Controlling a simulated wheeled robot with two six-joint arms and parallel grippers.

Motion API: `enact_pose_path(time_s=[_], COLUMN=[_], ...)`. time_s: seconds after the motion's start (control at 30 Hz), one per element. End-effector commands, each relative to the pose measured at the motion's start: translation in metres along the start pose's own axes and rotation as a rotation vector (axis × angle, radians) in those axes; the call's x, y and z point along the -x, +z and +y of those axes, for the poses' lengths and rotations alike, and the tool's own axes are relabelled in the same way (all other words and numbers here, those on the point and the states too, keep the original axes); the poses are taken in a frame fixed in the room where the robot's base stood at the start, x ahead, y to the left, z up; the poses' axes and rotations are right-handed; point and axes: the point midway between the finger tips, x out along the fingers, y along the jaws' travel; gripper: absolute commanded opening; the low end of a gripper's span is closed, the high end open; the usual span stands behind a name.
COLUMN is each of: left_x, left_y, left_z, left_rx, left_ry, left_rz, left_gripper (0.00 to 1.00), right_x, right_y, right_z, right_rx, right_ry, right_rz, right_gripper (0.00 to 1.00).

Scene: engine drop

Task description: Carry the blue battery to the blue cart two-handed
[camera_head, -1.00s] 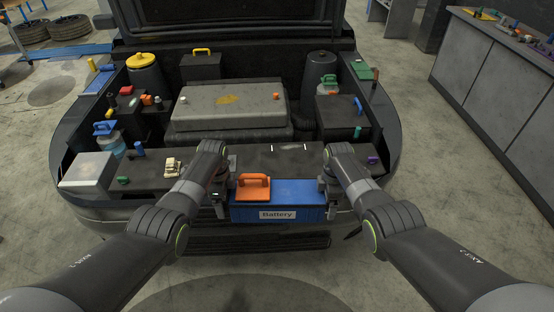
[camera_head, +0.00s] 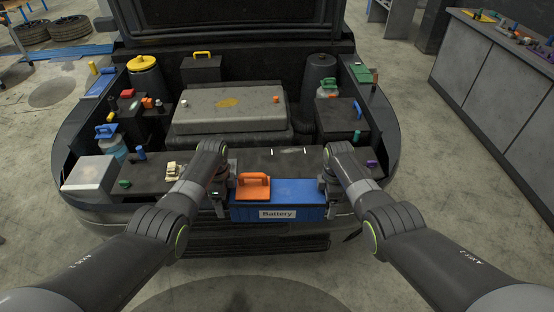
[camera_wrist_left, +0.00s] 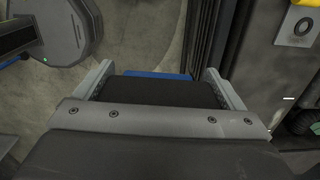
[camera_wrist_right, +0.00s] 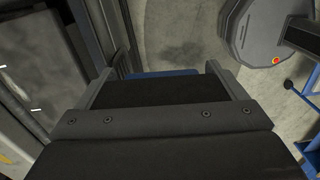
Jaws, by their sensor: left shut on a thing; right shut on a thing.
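In the left wrist view a strip of the battery (camera_wrist_left: 158,75) shows past the jaws. The right wrist view shows a blue strip of it too (camera_wrist_right: 165,73). The fingertip contacts are hidden. The blue cart cannot be made out in the head view.
The open engine bay with a grey engine cover (camera_head: 228,108) lies just beyond the battery. A grey workbench (camera_head: 490,85) with small tools stands at the right. Tires (camera_head: 70,28) lie at the far left. Bare concrete floor is free on both sides of the car.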

Motion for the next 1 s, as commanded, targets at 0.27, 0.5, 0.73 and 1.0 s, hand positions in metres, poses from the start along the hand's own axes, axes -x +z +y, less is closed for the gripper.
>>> enact_pose_path(time_s=[0.27,0.5,0.73,1.0], left_x=[0.01,0.01,0.007,-0.006], left_y=[0.001,0.001,0.001,0.001], left_z=[-0.002,-0.002,-0.002,-0.002], left_rx=[0.0,0.0,0.0,0.0], left_ry=[-0.005,-0.005,-0.005,-0.005], left_rz=[-0.002,-0.002,-0.003,-0.003], left_gripper=[0.2,0.2,0.2,0.2], right_x=[0.011,0.01,0.007,-0.005], right_y=[0.001,0.001,0.001,0.001], right_z=[0.003,0.003,0.003,0.003], right_rx=[-0.001,-0.001,-0.001,-0.001], right_ry=[0.007,0.007,0.007,0.007], right_rz=[-0.002,-0.002,-0.002,-0.002], right_gripper=[0.2,0.2,0.2,0.2])
